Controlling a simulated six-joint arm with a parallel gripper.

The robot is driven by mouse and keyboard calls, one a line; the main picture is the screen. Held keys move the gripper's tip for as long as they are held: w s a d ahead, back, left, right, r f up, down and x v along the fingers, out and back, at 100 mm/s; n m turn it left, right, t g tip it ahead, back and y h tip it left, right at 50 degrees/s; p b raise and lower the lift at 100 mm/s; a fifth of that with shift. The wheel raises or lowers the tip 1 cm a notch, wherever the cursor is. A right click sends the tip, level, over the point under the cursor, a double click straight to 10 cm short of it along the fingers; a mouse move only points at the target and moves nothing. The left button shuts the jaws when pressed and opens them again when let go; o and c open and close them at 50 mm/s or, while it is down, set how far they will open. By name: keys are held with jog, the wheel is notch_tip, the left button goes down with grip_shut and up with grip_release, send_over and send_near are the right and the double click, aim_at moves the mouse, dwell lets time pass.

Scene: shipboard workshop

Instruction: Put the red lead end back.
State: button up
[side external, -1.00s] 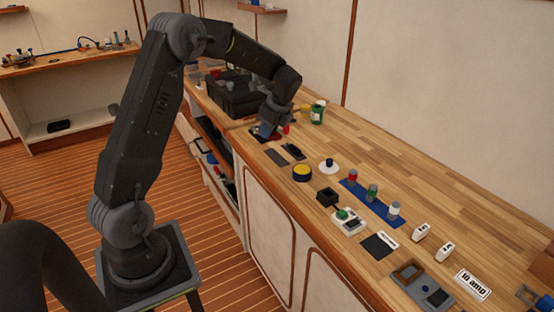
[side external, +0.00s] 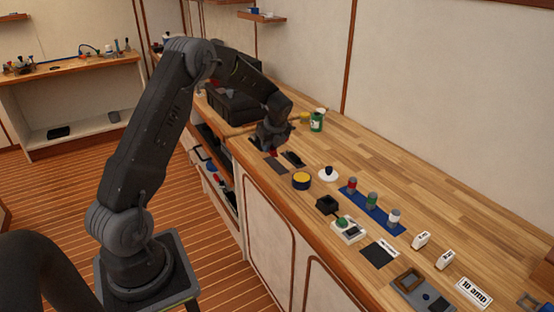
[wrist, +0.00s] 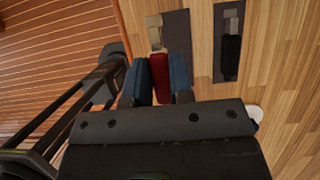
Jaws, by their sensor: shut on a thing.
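My gripper (wrist: 160,82) is shut on the red lead end (wrist: 158,66), which sits between its two blue finger pads in the wrist view. A tan tip (wrist: 153,30) shows just beyond the red part, in line with it. A dark mat (wrist: 178,32) lies beneath and beside it; the tip overlaps its left edge in the picture. I cannot tell whether the lead end touches the mat. In the side view my gripper (side external: 271,148) points down beside the dark mat (side external: 277,166), with a little red showing below the fingers.
A black lead end (wrist: 231,55) lies on a second dark mat (wrist: 219,70) to the right.

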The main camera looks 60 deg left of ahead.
aim_at(275, 164)
jog(key=shift+w+d+f, duration=0.65)
jog(key=shift+w+f, duration=0.15)
jog(key=shift+w, duration=0.2)
jog(key=shift+f, duration=1.9)
jog(key=shift+f, duration=0.1)
jog(key=o, duration=0.8)
